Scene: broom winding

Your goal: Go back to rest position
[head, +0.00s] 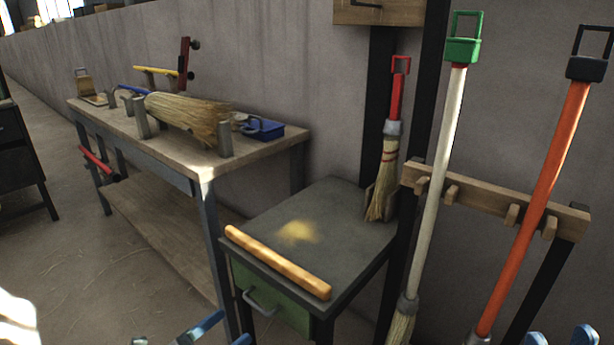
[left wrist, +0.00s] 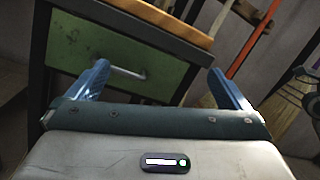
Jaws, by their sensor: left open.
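My left gripper (head: 226,329) shows at the bottom edge of the head view, low in front of the green-drawered stand. In the left wrist view (left wrist: 157,78) its two blue fingers are spread wide with nothing between them. The drawer front and its handle lie beyond the fingers. My right gripper (head: 560,338) shows at the bottom right corner of the head view, only its two blue fingertips visible. They are apart, with nothing seen between them. The rest of both arms is out of view.
A stand with a green drawer (head: 275,306) carries a wooden bar (head: 277,262) along its front edge. A workbench (head: 190,160) holds a straw broom (head: 190,116) and a blue tray (head: 262,128). White-handled (head: 437,180) and orange-handled brooms (head: 540,200) lean at a wooden rack (head: 480,195).

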